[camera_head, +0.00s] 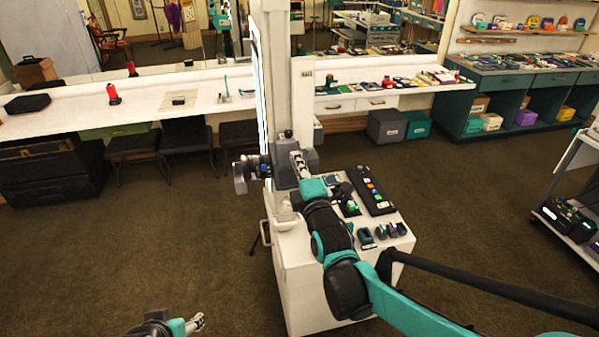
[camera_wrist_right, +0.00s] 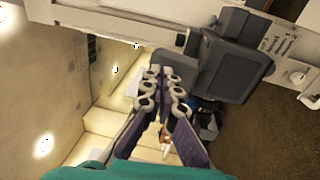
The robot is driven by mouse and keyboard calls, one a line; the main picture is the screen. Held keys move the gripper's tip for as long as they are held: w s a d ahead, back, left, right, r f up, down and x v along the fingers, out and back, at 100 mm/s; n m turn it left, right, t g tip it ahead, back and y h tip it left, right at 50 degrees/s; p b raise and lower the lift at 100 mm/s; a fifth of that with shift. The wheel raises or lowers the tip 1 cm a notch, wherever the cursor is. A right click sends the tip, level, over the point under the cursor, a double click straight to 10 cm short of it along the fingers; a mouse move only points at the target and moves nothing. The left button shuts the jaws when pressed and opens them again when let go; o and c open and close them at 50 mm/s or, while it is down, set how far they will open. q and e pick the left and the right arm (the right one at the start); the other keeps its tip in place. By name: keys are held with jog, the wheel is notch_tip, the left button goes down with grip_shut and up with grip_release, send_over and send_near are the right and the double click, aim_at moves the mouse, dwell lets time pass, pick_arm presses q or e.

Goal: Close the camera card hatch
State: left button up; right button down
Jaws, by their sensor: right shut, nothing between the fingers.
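A dark grey camera (camera_head: 284,176) is mounted on the tall white booth column; it also shows in the right wrist view (camera_wrist_right: 238,62). My right gripper (camera_head: 299,163) is at the camera's right side in the head view. In the right wrist view its fingers (camera_wrist_right: 161,78) are shut and empty, with their tips close to a grey block (camera_wrist_right: 178,66) on the camera. I cannot tell whether the tips touch it. The card hatch cannot be told apart clearly, nor how far open it is. My left gripper (camera_head: 197,322) is low at the bottom left, away from the camera, its finger opening unclear.
The white cabinet (camera_head: 302,285) below carries a black button panel (camera_head: 371,190) and several small items. A shelf cart (camera_head: 583,150) stands at the right. The carpet (camera_head: 130,235) at left is clear.

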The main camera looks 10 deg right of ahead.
aim_at(290, 140)
jog(key=r+g+p, duration=0.1)
jog(key=g+p, duration=0.1)
jog(key=p, duration=0.1)
jog(key=w+r+g+p, duration=0.1)
jog(key=g+p, duration=0.1)
jog(key=p, duration=0.2)
jog(key=w+r+g+p, duration=0.1)
jog(key=g+p, duration=0.2)
jog(key=shift+w+p, duration=0.2)
jog(key=shift+p, duration=0.2)
jog(key=w+g+p, duration=0.1)
jog(key=r+g+p, duration=0.1)
jog(key=shift+w+a+g+h+p, duration=0.15)
jog(key=shift+w+g+h+p, duration=0.15)
jog(key=shift+w, duration=0.1)
jog(key=w+g+p, duration=0.2)
jog(key=w+g, duration=0.1)
jog(key=shift+r+g, duration=0.1)
jog(key=shift+g, duration=0.2)
jog(key=w+g+p, duration=0.1)
jog(key=g+p, duration=0.1)
jog(key=w+g+p, duration=0.1)
jog(key=shift+w+f+m+g, duration=0.3)
jog(key=shift+w, duration=0.05)
jog(key=shift+w+a+f, duration=0.1)
jog(key=shift+w+f, duration=0.2)
jog(key=shift+w, duration=0.15)
jog(key=shift+w, duration=0.1)
